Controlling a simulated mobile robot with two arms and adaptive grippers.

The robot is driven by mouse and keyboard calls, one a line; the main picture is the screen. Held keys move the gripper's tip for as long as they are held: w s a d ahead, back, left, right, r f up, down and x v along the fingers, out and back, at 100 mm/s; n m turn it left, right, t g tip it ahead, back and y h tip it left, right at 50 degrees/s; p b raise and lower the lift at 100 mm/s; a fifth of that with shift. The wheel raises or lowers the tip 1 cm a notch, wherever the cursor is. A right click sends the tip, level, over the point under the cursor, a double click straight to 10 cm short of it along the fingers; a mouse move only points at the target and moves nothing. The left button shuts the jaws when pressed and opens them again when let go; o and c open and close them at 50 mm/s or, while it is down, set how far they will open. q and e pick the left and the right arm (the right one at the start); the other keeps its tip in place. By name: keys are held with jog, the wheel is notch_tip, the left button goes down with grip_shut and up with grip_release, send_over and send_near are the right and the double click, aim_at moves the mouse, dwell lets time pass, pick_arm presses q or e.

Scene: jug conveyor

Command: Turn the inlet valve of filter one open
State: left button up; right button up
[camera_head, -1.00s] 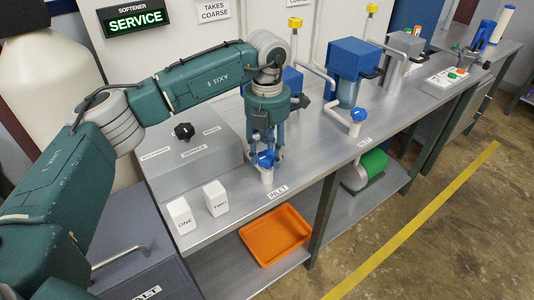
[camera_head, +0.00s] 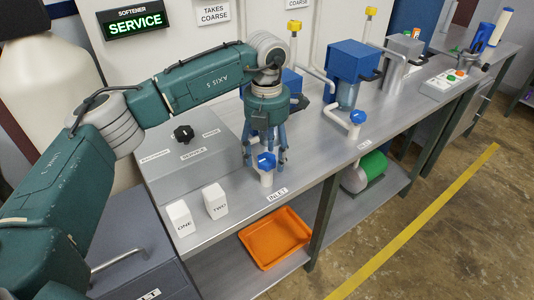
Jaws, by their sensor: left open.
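The nearer inlet valve (camera_head: 266,162) has a blue handle on a white pipe stub, behind the INLET label (camera_head: 277,194) at the bench's front. My left gripper (camera_head: 265,158) points down over this valve. Its blue fingers are spread open, with the handle between them and visible gaps at the sides. Whether any finger touches the handle cannot be told. The blue filter head (camera_head: 292,82) behind is mostly hidden by my left wrist. A second blue filter (camera_head: 354,60) has its own blue inlet valve (camera_head: 357,117) further right. My right gripper is not in view.
White blocks marked ONE (camera_head: 180,217) and TWO (camera_head: 215,201) stand on the metal bench (camera_head: 235,222) at left. A grey box with a black knob (camera_head: 183,133) is behind them. An orange tray (camera_head: 275,238) lies on the lower shelf. Yellow-capped pipes rise behind the filters.

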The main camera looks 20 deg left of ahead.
aim_at(267, 158)
pick_arm(q)
notch_tip(267, 158, up, 12)
dwell(0.4)
jog(key=shift+f, duration=0.1)
